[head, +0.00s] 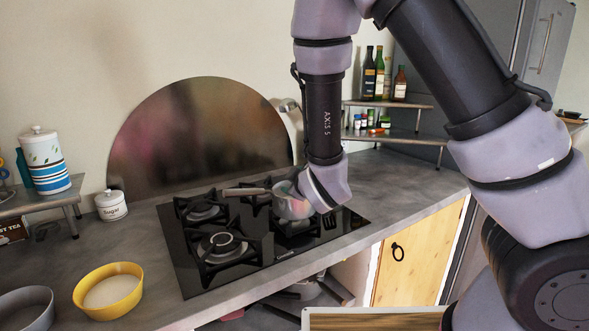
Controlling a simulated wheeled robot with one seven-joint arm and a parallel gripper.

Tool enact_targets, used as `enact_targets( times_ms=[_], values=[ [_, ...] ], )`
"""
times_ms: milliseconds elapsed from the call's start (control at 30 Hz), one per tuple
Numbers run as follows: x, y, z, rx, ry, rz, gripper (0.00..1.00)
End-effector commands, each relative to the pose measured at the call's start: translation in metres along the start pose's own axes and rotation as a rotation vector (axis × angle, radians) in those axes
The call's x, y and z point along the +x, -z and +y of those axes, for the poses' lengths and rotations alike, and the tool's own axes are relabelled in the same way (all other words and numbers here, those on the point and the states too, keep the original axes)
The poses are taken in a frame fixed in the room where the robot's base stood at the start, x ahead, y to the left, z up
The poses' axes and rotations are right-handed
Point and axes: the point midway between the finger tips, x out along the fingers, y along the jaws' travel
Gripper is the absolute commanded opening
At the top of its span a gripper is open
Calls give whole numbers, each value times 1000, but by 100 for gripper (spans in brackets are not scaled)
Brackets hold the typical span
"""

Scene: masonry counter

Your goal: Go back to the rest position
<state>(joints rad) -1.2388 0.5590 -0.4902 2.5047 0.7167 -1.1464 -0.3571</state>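My arm reaches down over the gas hob in the head view. Its wrist end is right beside a small shiny saucepan (291,204) on the hob's right side. The pan's handle points left.
The black hob (190,283) is set in a grey counter (405,190). A yellow bowl (108,292), a grey bowl (26,309) and a sugar pot (111,205) stand left. A striped canister (46,163) stands on the left shelf. A bottle shelf (405,104) stands behind, right.

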Motion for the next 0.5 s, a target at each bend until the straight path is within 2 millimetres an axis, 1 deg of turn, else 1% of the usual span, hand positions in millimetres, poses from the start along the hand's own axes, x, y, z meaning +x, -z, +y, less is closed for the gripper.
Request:
enact_targets(
  times_ms=[33, 100, 167, 200, 267, 300, 367, 400, 467, 500],
  values=[
    [-1, -7, 24, 127, 9, -50, 62],
    [-6, -18, 48, 281, 35, -116, 62],
    [-13, -24, 68, 407, 57, -165, 62],
    [-20, -29, 81, 488, 70, -195, 62],
    [-31, -34, 100, 601, 90, -234, 62],
    [-40, -36, 113, 673, 101, -256, 62],
    [-56, -40, 131, 774, 118, -289, 62],
    [-68, -43, 144, 839, 127, -309, 62],
    [-88, -46, 161, 927, 139, -337, 62],
    [-102, -48, 173, 983, 145, -353, 62]
  ],
)
